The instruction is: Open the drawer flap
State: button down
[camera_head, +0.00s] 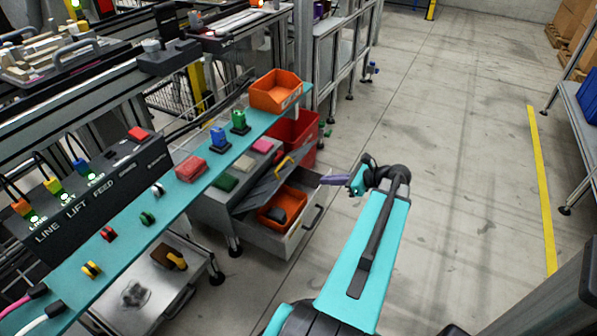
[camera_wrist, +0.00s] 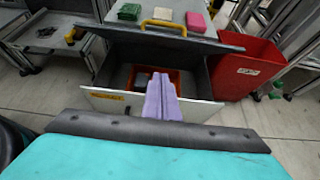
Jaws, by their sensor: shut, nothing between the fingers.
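The dark grey drawer flap (camera_head: 265,187) is tilted up at an angle over the pulled-out drawer (camera_head: 275,240), with a yellow handle (camera_head: 284,167) near its upper edge. In the wrist view the flap (camera_wrist: 160,40) stands at the back of the drawer's opening, its yellow handle (camera_wrist: 163,24) at the top. The drawer interior is visible, with an orange bin (camera_head: 270,219) in it. My gripper (camera_head: 326,180) has purple fingers, shut and empty, at the right of the flap and apart from its handle. In the wrist view the fingers (camera_wrist: 161,78) cover part of the bin.
A red bin (camera_head: 305,128) stands just behind the drawer. Green and pink blocks (camera_head: 225,182) lie on the cabinet top. The teal shelf (camera_head: 130,230) with small parts runs along the left.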

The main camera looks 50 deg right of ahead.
jog(key=shift+w+a, duration=0.15)
jog(key=shift+w, duration=0.1)
jog(key=w+a+f+b, duration=0.1)
jog(key=w+b, duration=0.4)
jog(key=w, duration=0.6)
jog(key=shift+a+f, duration=0.4)
jog(key=shift+a, duration=0.45)
jog(key=shift+d+r, duration=0.1)
jog(key=shift+r, duration=0.05)
